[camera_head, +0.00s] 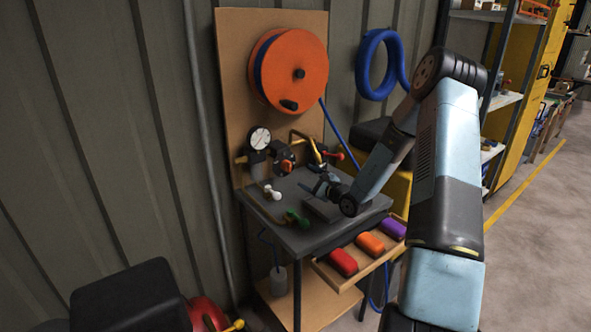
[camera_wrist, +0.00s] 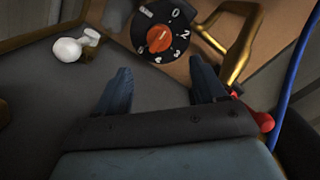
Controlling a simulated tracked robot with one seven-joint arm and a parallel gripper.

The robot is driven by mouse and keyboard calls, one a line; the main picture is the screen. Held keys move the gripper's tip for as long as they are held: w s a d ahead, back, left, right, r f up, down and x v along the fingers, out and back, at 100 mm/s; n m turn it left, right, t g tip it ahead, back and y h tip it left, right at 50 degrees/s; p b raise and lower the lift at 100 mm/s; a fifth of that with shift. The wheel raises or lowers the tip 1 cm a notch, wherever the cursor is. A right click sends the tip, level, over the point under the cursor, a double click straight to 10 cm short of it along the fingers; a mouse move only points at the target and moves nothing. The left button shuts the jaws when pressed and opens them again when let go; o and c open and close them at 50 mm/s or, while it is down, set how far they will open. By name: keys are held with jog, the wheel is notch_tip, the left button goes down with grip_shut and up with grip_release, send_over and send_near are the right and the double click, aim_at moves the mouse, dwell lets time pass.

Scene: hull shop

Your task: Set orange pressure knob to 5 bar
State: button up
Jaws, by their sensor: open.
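The orange pressure knob (camera_wrist: 159,39) sits at the centre of a round black dial (camera_wrist: 148,18) with white numbers, at the top of the wrist view. Digits 0, 2, 3 and 4 can be read; its setting is too blurred to tell. In the head view the orange knob (camera_head: 287,165) is small, on the pipework against the backboard. My gripper (camera_wrist: 160,68) is open and empty, its two fingers pointing towards the dial and apart from it. In the head view my gripper (camera_head: 323,184) is above the grey bench top, right of and in front of the knob.
A pressure gauge (camera_head: 260,138) is left of the knob. A brass pipe (camera_wrist: 238,48) and red handle (camera_wrist: 264,121) lie close right of my fingers. White (camera_head: 273,192) and green (camera_head: 297,218) fittings are on the bench (camera_head: 310,236). An orange hose reel (camera_head: 312,65) hangs above.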

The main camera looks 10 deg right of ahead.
aim_at(288, 166)
jog(key=x, duration=1)
